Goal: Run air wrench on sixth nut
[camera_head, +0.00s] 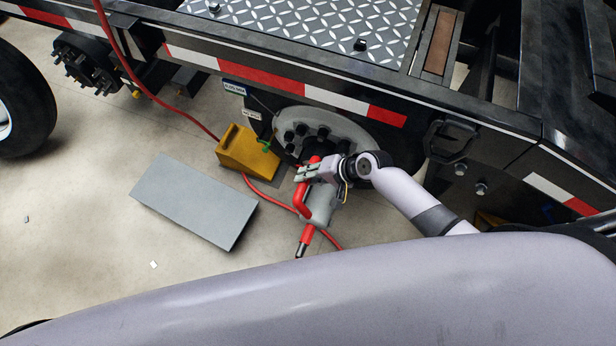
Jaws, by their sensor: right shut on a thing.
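The air wrench (319,204) is grey with red parts and a red hose. My right gripper (306,172) is shut on it, and my arm reaches in from the right. The wrench's front end is at the lower part of the wheel hub (345,128) under the trailer frame. Several dark nuts (301,130) show around the upper and left part of the hub. The wrench and gripper hide the lower nuts, so I cannot tell whether the socket sits on one. My left gripper is not in view.
A yellow wheel chock (246,152) stands left of the hub. A grey flat box (194,200) lies on the floor. The red hose (266,197) runs across the floor. The striped trailer rail (287,84) is above the hub. A loose tyre (22,100) is at far left.

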